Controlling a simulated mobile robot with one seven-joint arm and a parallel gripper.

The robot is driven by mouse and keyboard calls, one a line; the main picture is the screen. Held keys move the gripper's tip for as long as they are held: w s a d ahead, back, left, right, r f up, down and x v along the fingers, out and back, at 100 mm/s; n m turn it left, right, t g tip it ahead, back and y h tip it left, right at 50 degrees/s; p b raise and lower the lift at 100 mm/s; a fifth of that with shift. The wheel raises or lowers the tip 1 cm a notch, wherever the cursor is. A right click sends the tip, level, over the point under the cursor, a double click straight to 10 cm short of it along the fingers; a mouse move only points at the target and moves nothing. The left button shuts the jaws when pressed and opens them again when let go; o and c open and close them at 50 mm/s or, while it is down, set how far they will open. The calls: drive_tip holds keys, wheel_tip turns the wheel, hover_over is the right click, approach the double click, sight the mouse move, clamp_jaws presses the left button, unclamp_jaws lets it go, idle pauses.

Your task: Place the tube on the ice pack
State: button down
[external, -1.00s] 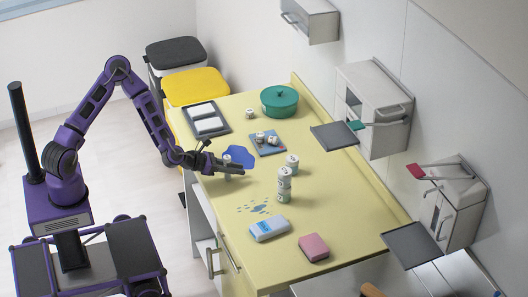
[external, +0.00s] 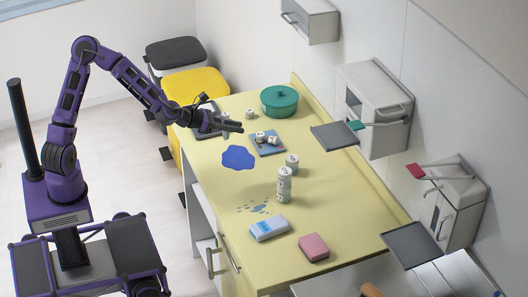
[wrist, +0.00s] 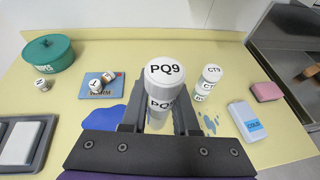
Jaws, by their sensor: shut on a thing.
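My gripper (external: 232,127) is shut on a white tube marked PQ9 (wrist: 165,75), held upright between the fingers (wrist: 158,118) in the wrist view. In the external view the gripper is raised above the table near its left edge, and the tube is mostly hidden by the fingers. The ice pack, a pale blue and white block with a COLD label (external: 268,228), lies flat at the front of the table. It also shows at the right in the wrist view (wrist: 247,121). Its top is bare, and the gripper is well apart from it.
White containers (external: 284,185) stand mid-table, one marked CT9 (wrist: 211,74). A pink block (external: 314,247) lies beside the ice pack.

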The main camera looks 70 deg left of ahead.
drive_tip(key=w+d+n+y, duration=0.2)
drive_tip(key=w+d, duration=0.3)
drive_tip(key=n+y+b, duration=0.2)
drive_tip(key=y+b, duration=0.1)
hover_over(277, 221)
wheel_tip(277, 221, down, 10)
drive_tip(key=shift+f, duration=0.1)
drive_tip(key=shift+n, duration=0.3)
drive_tip(key=shift+f, duration=2.2)
drive_tip(key=shift+f+b, duration=0.2)
drive_tip(key=shift+b, duration=0.25)
drive_tip(key=c, duration=0.7)
unclamp_jaws()
